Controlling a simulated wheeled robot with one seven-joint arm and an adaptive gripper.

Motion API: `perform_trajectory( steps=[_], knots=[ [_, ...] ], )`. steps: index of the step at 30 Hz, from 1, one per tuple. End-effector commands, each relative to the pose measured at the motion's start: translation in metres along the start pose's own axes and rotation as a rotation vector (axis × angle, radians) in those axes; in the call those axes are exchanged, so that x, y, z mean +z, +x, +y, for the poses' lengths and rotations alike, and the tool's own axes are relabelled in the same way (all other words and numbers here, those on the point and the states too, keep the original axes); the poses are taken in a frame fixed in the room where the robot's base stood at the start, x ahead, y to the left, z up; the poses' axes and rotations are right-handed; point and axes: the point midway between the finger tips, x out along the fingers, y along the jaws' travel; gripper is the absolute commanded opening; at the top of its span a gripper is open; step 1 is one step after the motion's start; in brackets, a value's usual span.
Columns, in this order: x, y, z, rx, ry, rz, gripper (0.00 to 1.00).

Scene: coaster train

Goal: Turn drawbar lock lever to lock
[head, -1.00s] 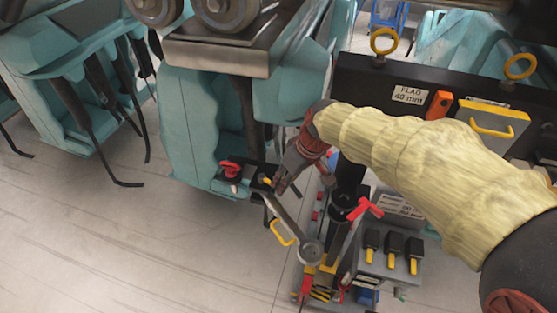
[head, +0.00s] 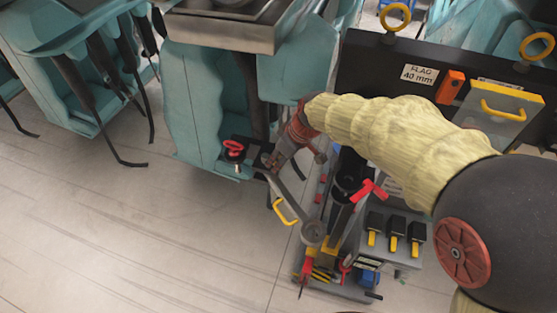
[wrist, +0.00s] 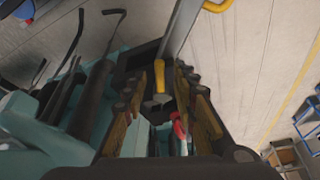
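A black coupling block (head: 240,157) sits low on the teal car, with a red lever (head: 233,146) on its left. The grey drawbar (head: 288,198) with a yellow loop handle (head: 284,212) meets this block. My gripper (head: 270,164) is at the block's right end, beside the drawbar end, and covers the small yellow lever there. In the wrist view, my gripper (wrist: 176,78) is open, with its fingers on either side of the yellow lever (wrist: 181,65). Whether they touch it I cannot tell. A red handle (wrist: 179,128) shows below, between the fingers.
A cart (head: 385,260) with a red T-handle (head: 369,190) and several black-and-yellow switches stands right of the drawbar. A dark panel (head: 360,70) labelled FLAG 40 mm stands behind my arm. Teal cars (head: 60,70) are at left. The floor (head: 120,220) front left is clear.

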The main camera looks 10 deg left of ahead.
Motion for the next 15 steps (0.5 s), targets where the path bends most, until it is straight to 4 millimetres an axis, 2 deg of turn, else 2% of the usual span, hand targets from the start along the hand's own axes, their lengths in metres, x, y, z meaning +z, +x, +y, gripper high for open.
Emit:
perform_trajectory(
  steps=[8, 15],
  knots=[
    [0.0, 0.0013, 0.0, 0.0, 0.0, 0.0, 0.27],
    [0.0001, 0.0012, 0.0, 0.0, 0.0, 0.0, 0.14]
  ],
)
